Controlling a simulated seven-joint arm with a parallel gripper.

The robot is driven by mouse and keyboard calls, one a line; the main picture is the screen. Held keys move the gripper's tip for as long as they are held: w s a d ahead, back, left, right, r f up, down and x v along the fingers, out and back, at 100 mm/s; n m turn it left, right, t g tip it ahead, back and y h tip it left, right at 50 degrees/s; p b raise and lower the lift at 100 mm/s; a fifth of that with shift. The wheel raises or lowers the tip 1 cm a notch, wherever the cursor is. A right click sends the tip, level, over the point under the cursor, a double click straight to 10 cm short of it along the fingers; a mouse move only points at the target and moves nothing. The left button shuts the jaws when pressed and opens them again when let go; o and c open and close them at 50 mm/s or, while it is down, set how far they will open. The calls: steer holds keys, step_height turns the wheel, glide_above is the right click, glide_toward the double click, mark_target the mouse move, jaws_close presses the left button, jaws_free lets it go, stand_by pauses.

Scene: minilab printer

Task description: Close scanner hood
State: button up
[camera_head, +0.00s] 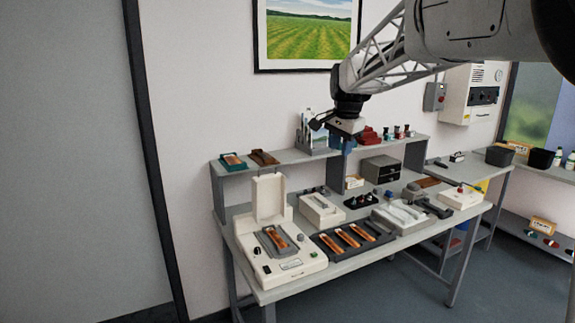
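The scanner (303,266) is a cream box at the front left of the table. Its hood (268,199) stands upright at the back of the box, so it is open. A grey holder with brown film strips (276,241) lies on the scanner bed. My gripper (343,148) hangs above the raised back shelf, up and to the right of the hood and clear of it. Its fingers are small and bluish here; I cannot tell whether they are open or shut. I see nothing clearly held in it.
A dark tray with several film strips (383,235) sits right of the scanner. Behind it is a white box (320,211). A raised shelf (288,157) runs along the back, with a teal tray (232,162) and bottles. Space above the scanner is free.

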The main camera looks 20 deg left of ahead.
steer(key=w+a+f+m, duration=0.1)
steer(key=w+a, duration=0.3)
steer(key=a, duration=0.5)
steer(key=w+a+f+m, duration=0.1)
steer(key=w+a+f, duration=0.2)
steer(key=a, duration=0.6)
steer(key=w+a+f+m, duration=0.1)
steer(key=w+a+f, duration=0.1)
steer(key=w+a, duration=0.4)
steer(key=a, duration=0.3)
steer(key=shift+w+a+f+y, duration=0.35)
steer(key=shift+a+y, duration=0.05)
steer(key=shift+f, duration=0.15)
glide_above(266, 177)
steer(key=shift+s+d+f+x, duration=0.1)
steer(key=shift+s+d+x, duration=0.1)
steer(key=shift+x, duration=1)
steer(key=shift+s+d+f+x, duration=0.1)
steer(key=shift+s+d+x, duration=0.1)
steer(key=shift+x, duration=0.95)
steer(key=shift+s+d+f+x, duration=0.1)
steer(key=shift+s+d+x, duration=0.1)
steer(key=shift+x, duration=1)
jaws_close()
